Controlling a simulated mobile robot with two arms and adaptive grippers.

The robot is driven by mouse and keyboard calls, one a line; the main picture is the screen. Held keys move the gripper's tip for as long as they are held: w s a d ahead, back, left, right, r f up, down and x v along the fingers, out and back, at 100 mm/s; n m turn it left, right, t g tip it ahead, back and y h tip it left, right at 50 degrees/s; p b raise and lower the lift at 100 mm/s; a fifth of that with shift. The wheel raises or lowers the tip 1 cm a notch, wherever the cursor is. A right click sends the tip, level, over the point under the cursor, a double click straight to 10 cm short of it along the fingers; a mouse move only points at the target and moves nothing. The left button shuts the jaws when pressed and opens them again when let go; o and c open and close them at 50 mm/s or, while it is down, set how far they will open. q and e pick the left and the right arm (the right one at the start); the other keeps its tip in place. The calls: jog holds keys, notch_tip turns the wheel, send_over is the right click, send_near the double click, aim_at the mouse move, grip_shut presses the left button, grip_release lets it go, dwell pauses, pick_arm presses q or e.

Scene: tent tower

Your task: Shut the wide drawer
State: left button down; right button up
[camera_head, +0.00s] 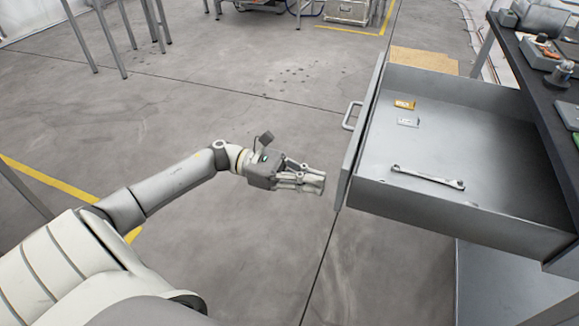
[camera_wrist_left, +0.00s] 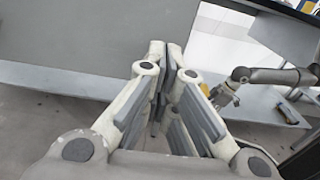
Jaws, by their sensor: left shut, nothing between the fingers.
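The wide drawer (camera_head: 452,215) is pulled far out to the left from under the dark-topped workbench. Its front panel (camera_head: 362,130) carries a bar handle (camera_head: 352,116). My left gripper (camera_head: 322,183) is shut and empty, just left of the panel's near end in the head view, with a small gap in the picture; I cannot tell whether they touch. In the left wrist view its fingers (camera_wrist_left: 172,62) are together, and a large grey surface, apparently the drawer, fills the upper left. An arm that looks like my right one shows there, its gripper (camera_wrist_left: 225,96) too small to read.
In the drawer lie a wrench (camera_head: 428,177), a small orange item (camera_head: 404,104) and a small pale item (camera_head: 408,122). Tools stand on the workbench top (camera_head: 530,60). A cardboard-coloured piece (camera_head: 424,61) is behind the drawer.

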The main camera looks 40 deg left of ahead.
pick_arm(q)
jog(key=shift+x, duration=1.45)
pick_arm(e)
jog(key=shift+s+f, duration=0.15)
jog(key=shift+f, duration=0.4)
pick_arm(q)
jog(key=b+x, duration=0.2)
jog(key=x, duration=1.2)
jog(key=shift+f, duration=0.1)
jog(key=b, duration=0.3)
send_near(534, 241)
jog(key=d, duration=0.1)
jog(key=w+d+f, duration=0.2)
jog(key=d, duration=0.1)
jog(key=shift+w, duration=0.2)
jog(key=x, duration=0.5)
jog(key=shift+w+d+b, duration=0.1)
jog(key=shift+d+b, duration=0.15)
jog(key=shift+b, duration=0.1)
jog(key=shift+w+d, duration=0.2)
jog(key=shift+d, duration=0.3)
jog(key=shift+r, duration=0.15)
pick_arm(e)
notch_tip(534, 241, up, 14)
jog(key=t, duration=0.1)
jog(key=shift+s, duration=0.35)
pick_arm(q)
jog(key=shift+r, duration=0.1)
